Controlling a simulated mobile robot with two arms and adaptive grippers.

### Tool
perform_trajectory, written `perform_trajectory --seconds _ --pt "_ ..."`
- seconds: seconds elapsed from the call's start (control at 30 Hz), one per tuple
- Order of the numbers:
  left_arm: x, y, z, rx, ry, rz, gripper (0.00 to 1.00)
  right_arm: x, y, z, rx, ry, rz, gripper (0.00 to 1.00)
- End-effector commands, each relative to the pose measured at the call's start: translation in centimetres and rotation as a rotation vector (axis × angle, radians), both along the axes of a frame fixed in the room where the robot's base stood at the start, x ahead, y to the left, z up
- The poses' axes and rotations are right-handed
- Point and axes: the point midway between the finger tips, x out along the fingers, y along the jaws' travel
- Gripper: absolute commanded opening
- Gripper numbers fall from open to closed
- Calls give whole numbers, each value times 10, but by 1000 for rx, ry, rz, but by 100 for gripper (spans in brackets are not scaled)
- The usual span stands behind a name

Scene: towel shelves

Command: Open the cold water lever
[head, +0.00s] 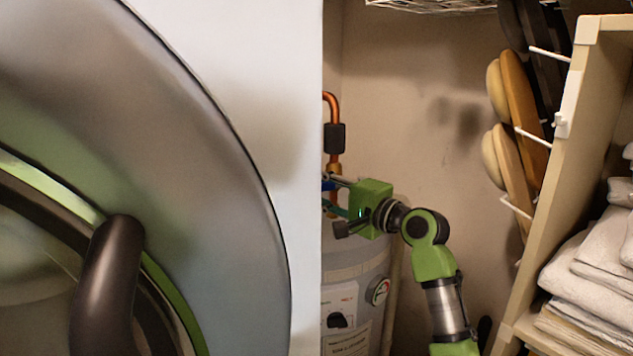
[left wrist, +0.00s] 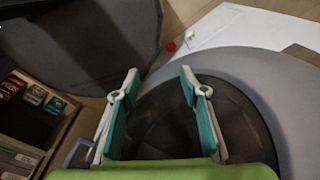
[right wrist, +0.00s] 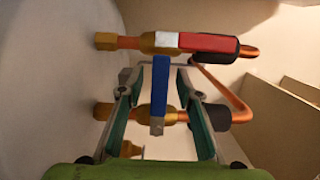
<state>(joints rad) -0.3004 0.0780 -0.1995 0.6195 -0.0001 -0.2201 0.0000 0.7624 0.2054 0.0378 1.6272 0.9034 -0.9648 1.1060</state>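The blue cold water lever (right wrist: 159,88) shows in the right wrist view, between the two fingers of my right gripper (right wrist: 155,78). The gripper is open around it, and I see no clear contact. In the head view my right gripper (head: 335,196) is at the copper pipes above the water tank, partly cut off by the white panel. A bit of blue (head: 328,185) shows there too. My left gripper (left wrist: 160,78) is open and empty in the left wrist view, in front of a dark round surface. It is not in the head view.
A red lever (right wrist: 208,42) sits on the upper pipe. The water tank (head: 377,262) stands below my right gripper. A large round door (head: 225,170) in a white front fills the head view's left. A shelf with folded towels (head: 590,280) stands at right.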

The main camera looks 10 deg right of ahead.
Motion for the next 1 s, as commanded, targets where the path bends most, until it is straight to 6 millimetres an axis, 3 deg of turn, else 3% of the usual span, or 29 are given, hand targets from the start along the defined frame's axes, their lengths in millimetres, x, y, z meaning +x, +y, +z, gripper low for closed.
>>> perform_trajectory --seconds 0.37,0.5,1.0 --pt "0 0 2 0 1 0 40 5 3 -1 -1 0 0 32" --pt "0 1 2 1 1 -1 40 5 3 -1 -1 0 0 0" --pt "0 2 12 2 0 -2 40 5 3 7 97 16 0 0"
